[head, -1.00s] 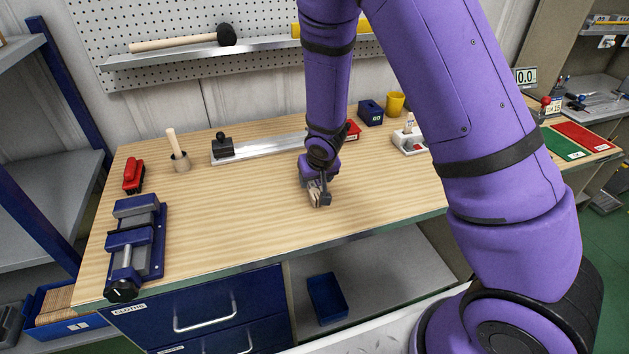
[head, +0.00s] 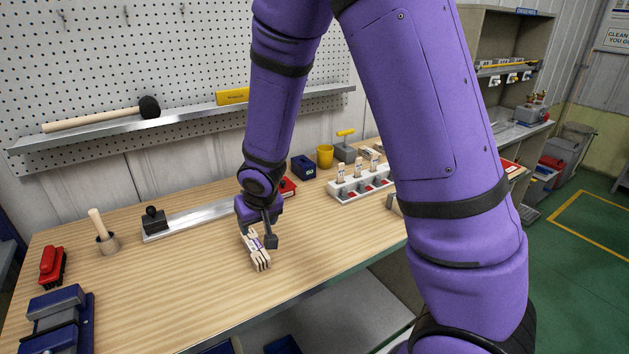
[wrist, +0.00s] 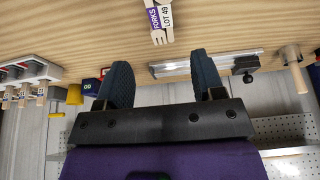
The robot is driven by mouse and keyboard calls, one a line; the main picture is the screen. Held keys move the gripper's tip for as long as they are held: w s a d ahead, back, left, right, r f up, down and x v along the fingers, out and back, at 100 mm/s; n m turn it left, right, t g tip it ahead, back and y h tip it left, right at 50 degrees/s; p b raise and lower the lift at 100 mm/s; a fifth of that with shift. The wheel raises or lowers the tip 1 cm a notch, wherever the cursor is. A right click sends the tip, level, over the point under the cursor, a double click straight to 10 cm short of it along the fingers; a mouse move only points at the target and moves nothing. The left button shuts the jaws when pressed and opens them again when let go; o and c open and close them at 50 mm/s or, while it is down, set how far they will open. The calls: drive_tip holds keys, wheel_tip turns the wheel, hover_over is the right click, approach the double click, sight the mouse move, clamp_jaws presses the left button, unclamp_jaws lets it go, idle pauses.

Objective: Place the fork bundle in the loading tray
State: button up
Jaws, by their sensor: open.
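The fork bundle (head: 258,252) is a pale wooden bundle with a purple-and-white band, lying on the workbench top. In the wrist view the bundle (wrist: 160,22) shows its label, "FORKS LOT 49", just past the fingertips and centred between them. My gripper (head: 258,236) is close to the bundle in the head view and partly covers it. In the wrist view its two dark fingers (wrist: 160,72) are spread wide with nothing between them. A long metal channel (head: 195,217) with a black-knobbed block lies behind; I cannot tell if this is the loading tray.
A white rack (head: 362,188) holding several labelled wooden bundles stands right of the gripper. A blue box (head: 302,167) and yellow cup (head: 325,156) are at the back. A wooden stick in a holder (head: 107,242) and red tool (head: 52,266) are left.

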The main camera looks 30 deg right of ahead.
drive_tip(key=s+d+r, duration=0.4)
drive_tip(key=s+r, duration=0.1)
drive_tip(key=r, duration=0.4)
drive_tip(key=s+d+r, duration=0.3)
drive_tip(key=s+r, duration=0.1)
drive_tip(key=r, duration=0.5)
drive_tip(key=s+d+r, duration=0.1)
drive_tip(key=s+r, duration=0.3)
drive_tip(key=s, duration=0.4)
drive_tip(key=s+d+r, duration=0.1)
drive_tip(key=s+r, duration=0.3)
drive_tip(key=s, duration=0.4)
drive_tip(key=shift+s+r+t, duration=0.3)
drive_tip(key=shift+r+t, duration=0.05)
drive_tip(key=shift+t, duration=0.05)
drive_tip(key=shift+o, duration=1.2)
drive_tip(key=shift+s+a+r, duration=0.1)
drive_tip(key=shift+s, duration=0.35)
drive_tip(key=shift+w, duration=0.1)
